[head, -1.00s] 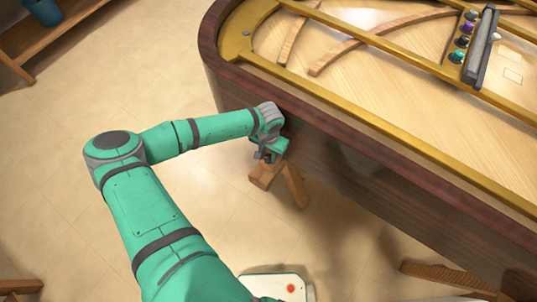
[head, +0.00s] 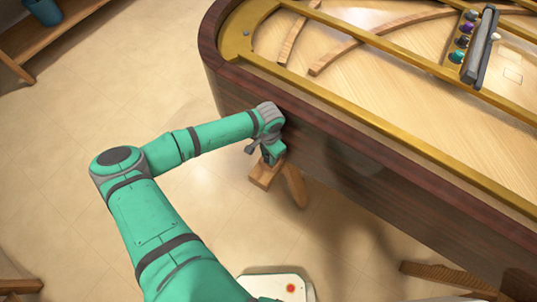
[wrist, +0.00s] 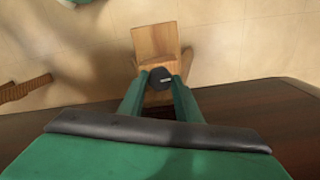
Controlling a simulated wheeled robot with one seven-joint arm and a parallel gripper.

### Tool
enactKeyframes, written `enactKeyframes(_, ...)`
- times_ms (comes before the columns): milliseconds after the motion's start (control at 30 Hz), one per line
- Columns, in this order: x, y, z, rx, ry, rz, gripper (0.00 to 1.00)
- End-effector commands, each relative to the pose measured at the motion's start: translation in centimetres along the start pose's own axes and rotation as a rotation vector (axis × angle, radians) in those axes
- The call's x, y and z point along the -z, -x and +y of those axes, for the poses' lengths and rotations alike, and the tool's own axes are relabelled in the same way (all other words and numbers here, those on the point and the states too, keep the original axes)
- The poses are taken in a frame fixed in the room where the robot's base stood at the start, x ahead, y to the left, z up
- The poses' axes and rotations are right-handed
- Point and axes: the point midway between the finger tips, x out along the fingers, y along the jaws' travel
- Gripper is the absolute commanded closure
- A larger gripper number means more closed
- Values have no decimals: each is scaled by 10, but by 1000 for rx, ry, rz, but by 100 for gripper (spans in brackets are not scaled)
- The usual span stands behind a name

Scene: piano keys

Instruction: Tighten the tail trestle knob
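The tail trestle (wrist: 155,42) is a light wooden stand beside the piano's tail. It shows partly in the head view (head: 266,174), where my arm's end hides its top. The trestle knob (wrist: 161,78) is dark, many-sided, with a pale mark on its top. It sits on the trestle near the piano's side, and the head view does not show it. My gripper (wrist: 160,80) points down at the knob with its two green fingers on either side. The fingers appear to touch the knob's sides, so it looks shut on it.
The dark wooden piano side (head: 330,150) runs right alongside my gripper. Its open top shows a gold frame (head: 370,95) and several coloured knobs by a dark bar (head: 480,48). A brown wooden piece (head: 445,277) lies low at right.

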Motion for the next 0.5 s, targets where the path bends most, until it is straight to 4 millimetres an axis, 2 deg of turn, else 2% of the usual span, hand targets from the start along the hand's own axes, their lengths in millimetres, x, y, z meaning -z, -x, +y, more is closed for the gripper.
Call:
enactKeyframes(33,0,0,0,0,0,1,56)
enactKeyframes(67,0,0,0,0,0,1,52)
enactKeyframes(367,0,1,0,0,1,0,52)
enactKeyframes(500,1,11,0,1,1,2,52)
